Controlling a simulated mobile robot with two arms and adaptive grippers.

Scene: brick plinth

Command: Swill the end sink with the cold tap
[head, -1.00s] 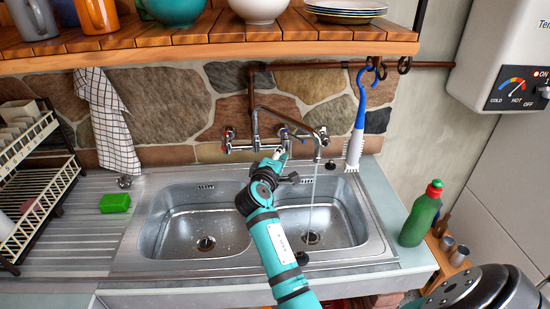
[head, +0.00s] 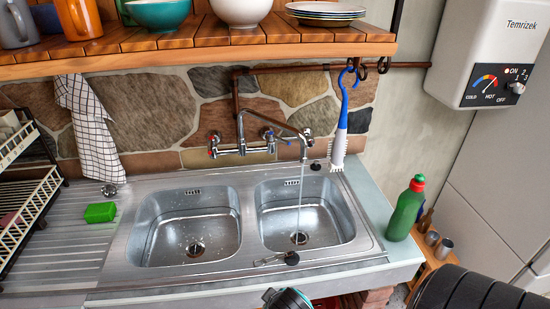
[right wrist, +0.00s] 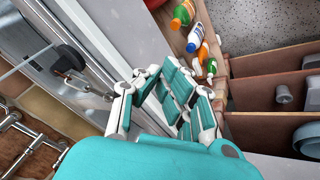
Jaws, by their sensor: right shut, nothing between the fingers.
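The steel double sink has a left bowl (head: 190,225) and a right bowl (head: 303,212). The wall tap (head: 240,148) has its spout (head: 305,140) turned over the right bowl. A thin stream of water (head: 301,190) runs from it near that bowl's drain. A blue-marked tap handle (head: 268,134) is on the tap's right side. My right gripper (right wrist: 172,85) is shut and empty by the counter edge in the right wrist view. A teal and black part of my arm shows at the head view's bottom edge. My left gripper is not in view.
A black plug (head: 292,258) lies on the front sink rim. A brush (head: 340,140) hangs behind the right bowl. A green bottle (head: 406,210) stands at the right counter end. A shelf (head: 200,45) with dishes overhangs the back. A heater (head: 505,55) hangs at right.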

